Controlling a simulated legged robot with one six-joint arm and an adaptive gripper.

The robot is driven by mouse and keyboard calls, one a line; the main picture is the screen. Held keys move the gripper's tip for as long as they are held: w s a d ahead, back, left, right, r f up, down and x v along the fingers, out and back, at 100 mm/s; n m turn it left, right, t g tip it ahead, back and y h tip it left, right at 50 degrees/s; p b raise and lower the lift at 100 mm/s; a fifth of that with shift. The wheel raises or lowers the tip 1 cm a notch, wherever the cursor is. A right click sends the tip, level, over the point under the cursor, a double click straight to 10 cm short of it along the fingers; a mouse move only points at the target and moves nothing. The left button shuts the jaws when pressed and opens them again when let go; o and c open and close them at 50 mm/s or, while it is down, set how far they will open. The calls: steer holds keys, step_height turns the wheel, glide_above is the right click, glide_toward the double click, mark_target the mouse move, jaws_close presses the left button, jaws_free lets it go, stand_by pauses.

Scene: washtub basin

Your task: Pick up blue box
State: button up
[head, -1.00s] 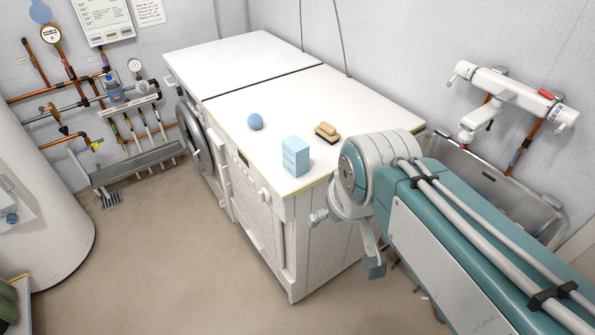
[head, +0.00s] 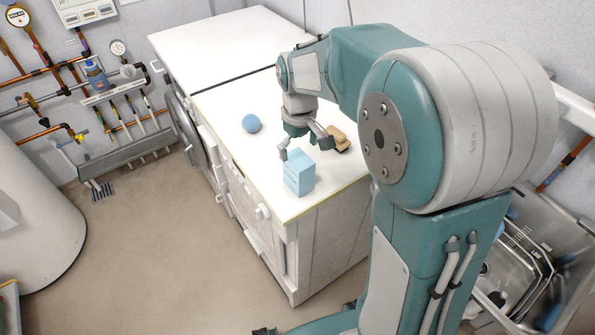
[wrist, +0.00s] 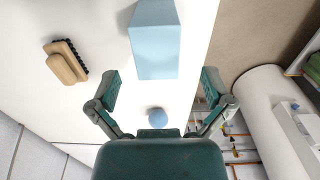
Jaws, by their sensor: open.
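The light blue box (head: 299,174) stands upright on the white counter top near its front corner. In the wrist view the blue box (wrist: 154,42) is at the top centre, beyond the fingertips. My gripper (head: 305,146) is over the counter, just behind and above the box, fingers spread and pointing down. In the wrist view my gripper (wrist: 158,88) is open, with nothing between its fingers. I cannot tell whether a finger touches the box.
A blue ball (head: 251,123) sits on the counter (head: 232,105) left of the gripper. A wooden brush (head: 339,138) lies right of the gripper, close to it. A metal sink (head: 540,250) is at the right. The far part of the counter is clear.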

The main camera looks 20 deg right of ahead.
mark_target(300, 161)
step_height(300, 161, down, 3)
steer(key=shift+d+f, duration=0.1)
steer(key=f, duration=0.5)
steer(key=shift+w, duration=0.35)
steer(key=c, duration=1)
